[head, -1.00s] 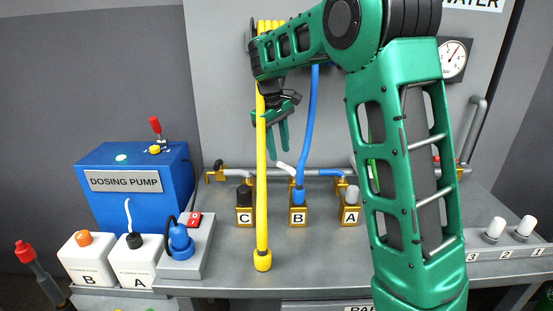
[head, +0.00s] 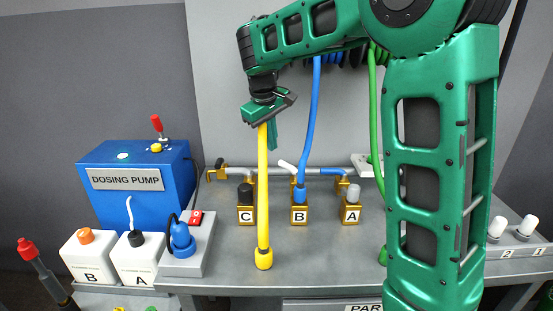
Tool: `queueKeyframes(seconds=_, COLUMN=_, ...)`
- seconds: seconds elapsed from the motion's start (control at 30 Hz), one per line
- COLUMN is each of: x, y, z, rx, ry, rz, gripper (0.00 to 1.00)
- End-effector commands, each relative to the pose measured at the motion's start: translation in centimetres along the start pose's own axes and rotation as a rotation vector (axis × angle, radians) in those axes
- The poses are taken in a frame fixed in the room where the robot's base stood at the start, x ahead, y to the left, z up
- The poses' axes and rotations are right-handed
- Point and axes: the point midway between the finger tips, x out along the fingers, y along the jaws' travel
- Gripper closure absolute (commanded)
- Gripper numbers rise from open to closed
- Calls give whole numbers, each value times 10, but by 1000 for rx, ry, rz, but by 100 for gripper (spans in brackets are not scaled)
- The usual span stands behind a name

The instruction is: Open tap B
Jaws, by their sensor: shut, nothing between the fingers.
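Tap B is the brass block labelled B (head: 300,214) at the back of the grey bench, between tap C (head: 246,214) and tap A (head: 351,214). A blue hose (head: 312,120) comes down to a blue fitting on it. A pale lever (head: 287,166) points up and left behind that fitting. My gripper (head: 272,148) points down, above and left of tap B in the picture, apart from the lever. It is shut and empty. It overlaps the upper part of the yellow hose (head: 263,190); I cannot tell whether they touch.
The yellow hose stands in front, between taps C and B. A green hose (head: 374,120) hangs at the right, partly behind my arm. A blue dosing pump (head: 140,205) and white canisters (head: 90,262) are at the left.

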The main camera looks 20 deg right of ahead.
Motion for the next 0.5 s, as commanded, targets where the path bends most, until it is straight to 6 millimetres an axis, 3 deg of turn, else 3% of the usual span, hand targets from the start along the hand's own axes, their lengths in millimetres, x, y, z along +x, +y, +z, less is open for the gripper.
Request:
queueKeyframes(seconds=0.2, x=-22, y=-35, z=23, rx=44, ry=150, rz=96, gripper=100)
queueKeyframes(seconds=0.5, x=-31, y=-46, z=35, rx=66, ry=235, rz=152, gripper=100)
